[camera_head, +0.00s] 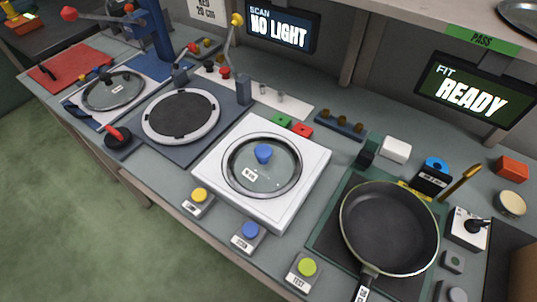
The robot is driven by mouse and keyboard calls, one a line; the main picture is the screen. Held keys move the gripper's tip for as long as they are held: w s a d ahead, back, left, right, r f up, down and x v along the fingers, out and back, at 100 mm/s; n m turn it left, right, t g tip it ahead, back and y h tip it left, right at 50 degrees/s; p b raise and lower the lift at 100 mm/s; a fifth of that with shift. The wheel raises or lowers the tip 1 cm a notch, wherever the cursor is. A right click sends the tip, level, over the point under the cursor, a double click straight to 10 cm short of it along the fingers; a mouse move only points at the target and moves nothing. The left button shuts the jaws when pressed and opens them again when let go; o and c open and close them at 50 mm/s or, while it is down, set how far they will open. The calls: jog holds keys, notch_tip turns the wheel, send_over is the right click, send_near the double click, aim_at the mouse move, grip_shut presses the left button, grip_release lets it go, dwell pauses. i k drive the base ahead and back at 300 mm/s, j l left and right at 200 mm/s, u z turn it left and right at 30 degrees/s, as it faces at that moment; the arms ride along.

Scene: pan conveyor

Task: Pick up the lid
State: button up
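A round glass lid (284,178) with a steel rim and a blue knob (263,153) lies on a white square platform (227,161) near the middle of the bench. A small white label shows on its glass. A second glass lid (105,97) with a dark knob lies on a white and blue mat at the left. A black frying pan (388,225) stands at the right on a dark green mat, its handle toward the front edge. No lid is on the pan. My gripper is not in view.
Yellow (199,195), blue (250,230) and green (306,267) buttons line the bench's front edge. A round white-rimmed plate (207,131) lies left of the platform. A thin upright post with a yellow ball (236,20) stands behind it. Screens read "NO LIGHT" (281,25) and "READY" (474,92).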

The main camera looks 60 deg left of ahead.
aim_at(260, 167)
jog(key=j+u, duration=0.2)
jog(key=u, duration=1.8)
jog(key=k+j+z, duration=0.1)
jog(key=j+z, duration=0.2)
jog(key=z, duration=0.15)
jog(key=k+j+z, duration=0.15)
jog(key=j+z, duration=0.15)
jog(key=z, duration=0.2)
